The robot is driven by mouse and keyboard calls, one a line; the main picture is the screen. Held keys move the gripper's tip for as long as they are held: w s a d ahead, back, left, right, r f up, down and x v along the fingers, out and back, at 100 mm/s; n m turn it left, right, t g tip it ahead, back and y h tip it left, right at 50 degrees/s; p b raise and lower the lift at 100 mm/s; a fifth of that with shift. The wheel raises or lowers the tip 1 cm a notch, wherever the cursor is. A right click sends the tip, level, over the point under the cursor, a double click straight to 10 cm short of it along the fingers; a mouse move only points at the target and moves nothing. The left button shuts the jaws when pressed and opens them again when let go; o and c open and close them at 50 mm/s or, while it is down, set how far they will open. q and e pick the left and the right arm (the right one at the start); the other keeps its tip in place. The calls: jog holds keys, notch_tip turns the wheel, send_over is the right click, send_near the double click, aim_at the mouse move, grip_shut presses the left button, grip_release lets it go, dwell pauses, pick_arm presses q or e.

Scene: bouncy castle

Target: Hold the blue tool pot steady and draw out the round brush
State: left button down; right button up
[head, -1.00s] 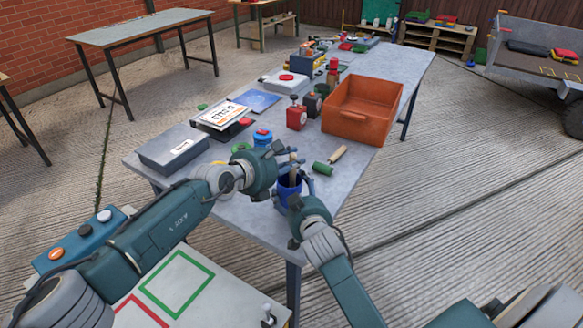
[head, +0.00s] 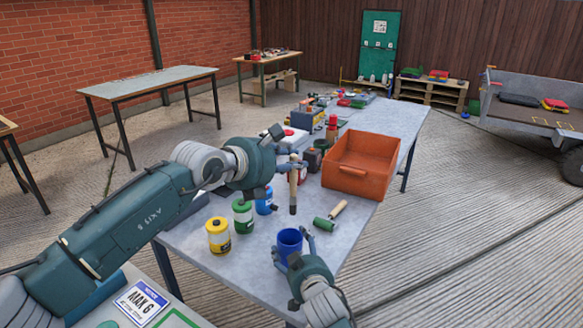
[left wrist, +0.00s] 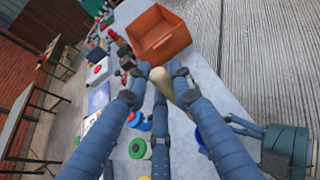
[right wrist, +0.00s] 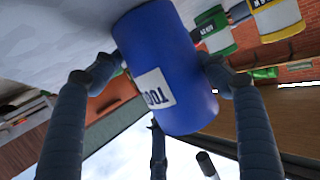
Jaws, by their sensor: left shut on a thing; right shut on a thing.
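My left gripper (head: 291,167) is shut on the round brush (head: 293,194), a wooden stick with a dark lower end. The brush hangs upright above the table, clear of the pot and a little behind it. Its tan handle end (left wrist: 159,80) shows between the fingers in the left wrist view. The blue tool pot (head: 289,243) stands upright near the table's front right edge, and its mouth looks empty. My right gripper (head: 295,254) is shut around its sides. In the right wrist view the pot (right wrist: 165,65) fills the space between the fingers, with a white label partly readable.
A green roller (head: 325,224) with a wooden handle lies right of the pot. Yellow (head: 218,236), green (head: 242,216) and blue jars stand to the left. An orange bin (head: 361,165) sits behind. The grey table (head: 240,262) is bare left of the pot.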

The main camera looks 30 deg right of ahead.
jog(key=shift+f, duration=0.15)
jog(key=o, duration=1.5)
